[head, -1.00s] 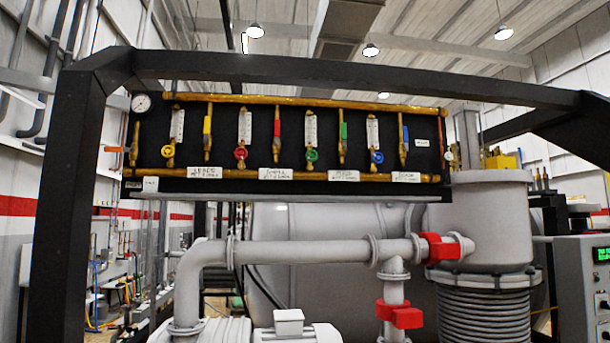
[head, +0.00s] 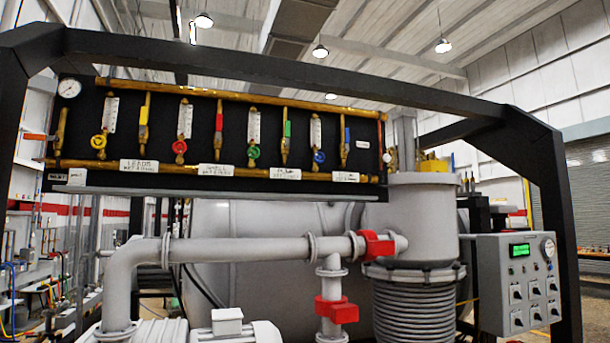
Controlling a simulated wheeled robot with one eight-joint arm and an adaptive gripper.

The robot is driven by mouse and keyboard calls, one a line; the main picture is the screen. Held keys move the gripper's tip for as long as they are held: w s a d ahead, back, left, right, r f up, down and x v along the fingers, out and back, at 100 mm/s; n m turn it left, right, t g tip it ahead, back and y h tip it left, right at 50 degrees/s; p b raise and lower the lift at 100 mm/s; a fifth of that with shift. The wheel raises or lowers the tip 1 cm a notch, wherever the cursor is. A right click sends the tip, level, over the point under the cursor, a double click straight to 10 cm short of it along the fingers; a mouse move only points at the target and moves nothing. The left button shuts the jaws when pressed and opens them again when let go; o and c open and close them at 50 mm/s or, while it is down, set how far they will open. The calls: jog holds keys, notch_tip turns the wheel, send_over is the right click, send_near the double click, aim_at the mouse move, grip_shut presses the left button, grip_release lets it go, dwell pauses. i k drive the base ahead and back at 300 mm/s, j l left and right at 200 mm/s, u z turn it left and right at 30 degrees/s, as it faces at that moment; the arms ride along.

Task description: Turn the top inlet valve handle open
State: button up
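A black valve panel (head: 270,132) with brass pipes hangs at the upper left of the head view. A small orange handle (head: 38,136) sticks out sideways at its left end, beside a vertical brass pipe (head: 60,132). Lever handles on the panel are yellow (head: 144,115), red (head: 219,122), green (head: 287,128) and blue (head: 347,134). They stand about upright along their brass pipes. I cannot tell which handle is the top inlet valve. My gripper is not in view.
A dark frame (head: 300,66) spans over the panel. Below run a thick grey pipe (head: 230,250) with red valves (head: 376,245) and a ribbed grey column (head: 415,305). A grey control box (head: 518,285) stands at right. Round knobs (head: 100,141) sit low on the panel.

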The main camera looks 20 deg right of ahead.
aim_at(29, 136)
jog(key=i+j+u, duration=0.75)
jog(key=i+u, duration=0.25)
